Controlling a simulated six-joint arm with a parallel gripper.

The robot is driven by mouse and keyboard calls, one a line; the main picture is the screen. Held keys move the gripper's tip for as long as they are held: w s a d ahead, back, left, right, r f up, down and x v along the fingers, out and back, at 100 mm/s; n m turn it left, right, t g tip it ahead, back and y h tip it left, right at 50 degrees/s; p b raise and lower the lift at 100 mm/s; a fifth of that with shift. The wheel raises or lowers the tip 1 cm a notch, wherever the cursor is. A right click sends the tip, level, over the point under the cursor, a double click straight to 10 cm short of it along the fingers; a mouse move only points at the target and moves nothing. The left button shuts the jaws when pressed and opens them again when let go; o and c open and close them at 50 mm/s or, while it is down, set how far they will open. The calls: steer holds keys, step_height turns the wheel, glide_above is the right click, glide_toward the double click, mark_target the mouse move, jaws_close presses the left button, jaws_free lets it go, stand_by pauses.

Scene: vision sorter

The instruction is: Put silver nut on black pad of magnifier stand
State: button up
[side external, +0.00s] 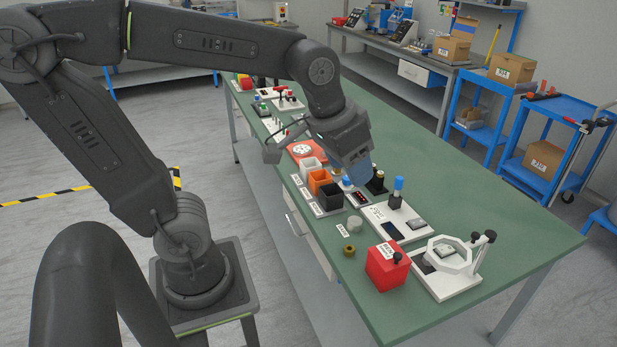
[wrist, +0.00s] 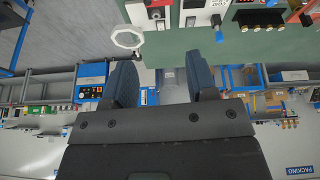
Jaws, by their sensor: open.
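A round grey-silver piece, which looks like the silver nut (side external: 354,224), lies on the green table beside a small white label. The magnifier stand (side external: 458,288) stands near the table's right end, with a white base and a pale octagonal ring. The black pad (side external: 428,267) shows partly below the ring. In the wrist view the stand's ring (wrist: 116,40) is at the upper left. My gripper (side external: 361,176) is above the table, behind the nut and away from the stand. Its blue fingers (wrist: 161,82) are apart, with nothing between them. The nut is not clear in the wrist view.
A brass nut (side external: 349,250) lies near the silver one. A red box (side external: 387,268) stands left of the magnifier stand. A white plate (side external: 398,222) with a blue-topped post is behind it. White, orange and black bins (side external: 330,197) are near my gripper. The table's right rear is clear.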

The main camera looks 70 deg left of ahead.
steer(key=s+f+m+t, duration=0.1)
steer(key=s, duration=0.6)
steer(key=shift+a+f, duration=0.15)
steer(key=shift+f, duration=0.05)
